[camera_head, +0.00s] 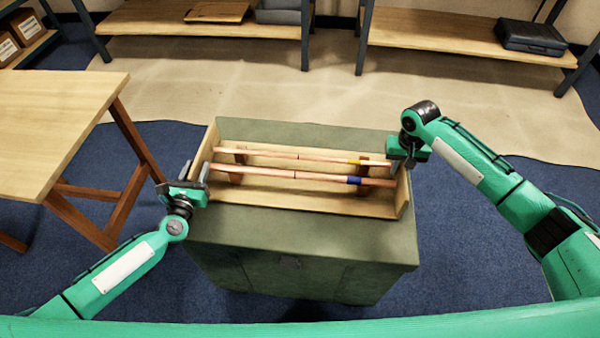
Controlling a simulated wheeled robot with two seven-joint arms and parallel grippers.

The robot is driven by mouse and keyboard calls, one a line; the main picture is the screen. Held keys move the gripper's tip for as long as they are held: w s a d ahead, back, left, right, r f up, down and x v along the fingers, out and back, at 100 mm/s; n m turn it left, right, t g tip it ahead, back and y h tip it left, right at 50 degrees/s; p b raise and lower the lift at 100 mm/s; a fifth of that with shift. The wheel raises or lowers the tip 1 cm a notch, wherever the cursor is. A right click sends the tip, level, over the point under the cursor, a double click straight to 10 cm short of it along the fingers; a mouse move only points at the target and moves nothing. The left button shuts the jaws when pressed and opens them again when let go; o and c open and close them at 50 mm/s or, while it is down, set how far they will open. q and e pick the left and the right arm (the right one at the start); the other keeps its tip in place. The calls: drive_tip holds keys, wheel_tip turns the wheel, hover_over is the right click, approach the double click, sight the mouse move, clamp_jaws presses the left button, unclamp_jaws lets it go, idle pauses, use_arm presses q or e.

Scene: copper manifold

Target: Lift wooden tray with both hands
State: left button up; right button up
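A long wooden tray (312,203) lies on top of a green cabinet, with raised end walls at left and right. Two long copper pipes lie in it on wooden supports, the front one (285,173) with a blue band and the rear one (290,156) with a yellow band. My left gripper (195,172) is at the tray's left end, its two fingers apart near the end wall. My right gripper (403,164) points down at the tray's right end wall; its fingertips are partly hidden. I cannot tell whether either gripper touches the tray.
The green cabinet (300,235) stands in the middle on blue floor. A wooden table (50,120) is close on the left. At the back are benches with a black case (530,36), a wooden board (218,12) and a grey box (280,12).

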use_arm(q)
drive_tip(key=shift+c, duration=1)
use_arm(e)
drive_tip(key=shift+c, duration=1)
use_arm(q)
clamp_jaws()
use_arm(e)
clamp_jaws()
use_arm(q)
drive_tip(key=shift+r, duration=0.1)
use_arm(e)
drive_tip(key=shift+w, duration=0.1)
